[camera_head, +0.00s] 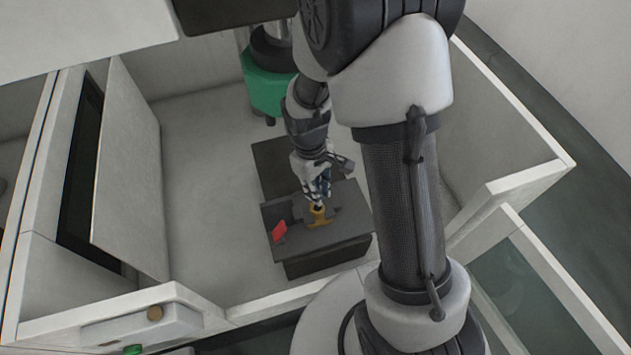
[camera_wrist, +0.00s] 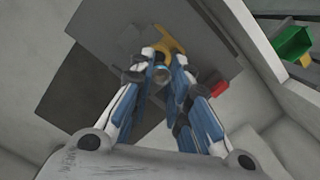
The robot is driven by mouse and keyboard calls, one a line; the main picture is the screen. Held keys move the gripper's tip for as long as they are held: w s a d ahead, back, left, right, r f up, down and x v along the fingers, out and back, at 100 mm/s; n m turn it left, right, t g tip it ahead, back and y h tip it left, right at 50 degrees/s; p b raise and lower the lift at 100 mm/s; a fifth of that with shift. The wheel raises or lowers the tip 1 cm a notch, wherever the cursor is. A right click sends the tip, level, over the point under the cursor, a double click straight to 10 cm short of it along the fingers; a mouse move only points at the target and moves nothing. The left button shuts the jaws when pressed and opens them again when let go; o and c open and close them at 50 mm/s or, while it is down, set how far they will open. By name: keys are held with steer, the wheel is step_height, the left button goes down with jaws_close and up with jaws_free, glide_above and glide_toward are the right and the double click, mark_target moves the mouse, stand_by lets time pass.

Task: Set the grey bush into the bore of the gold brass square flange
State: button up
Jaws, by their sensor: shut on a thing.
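The gold brass square flange (camera_head: 322,219) lies on a dark grey block-like stand, just below my gripper (camera_head: 318,198). It also shows at the top of the wrist view (camera_wrist: 170,44), partly covered by a fingertip. My gripper (camera_wrist: 163,72) points down at the flange, its fingers closed on the grey bush (camera_wrist: 161,74), a small round part seen between the fingertips. The bush is right by the flange. The bore is hidden behind the bush and fingers, and I cannot tell whether the bush is in it or above it.
The dark stand (camera_head: 312,253) carries a red block (camera_head: 279,231) left of the flange. A green and black apparatus (camera_head: 267,88) stands behind. Pale walls enclose the area, with an open panel (camera_head: 128,165) at left. The pale floor (camera_head: 205,190) left of the stand is clear.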

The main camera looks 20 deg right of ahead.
mark_target(317, 208)
steer(key=shift+w+f+b, duration=0.1)
steer(key=shift+f+b, duration=1.8)
steer(key=shift+f, duration=0.8)
steer(key=shift+f, duration=0.45)
steer(key=o, duration=0.8)
steer(key=shift+o, duration=0.2)
steer(key=o, duration=0.5)
steer(key=shift+c, duration=0.2)
steer(key=shift+r, duration=0.15)
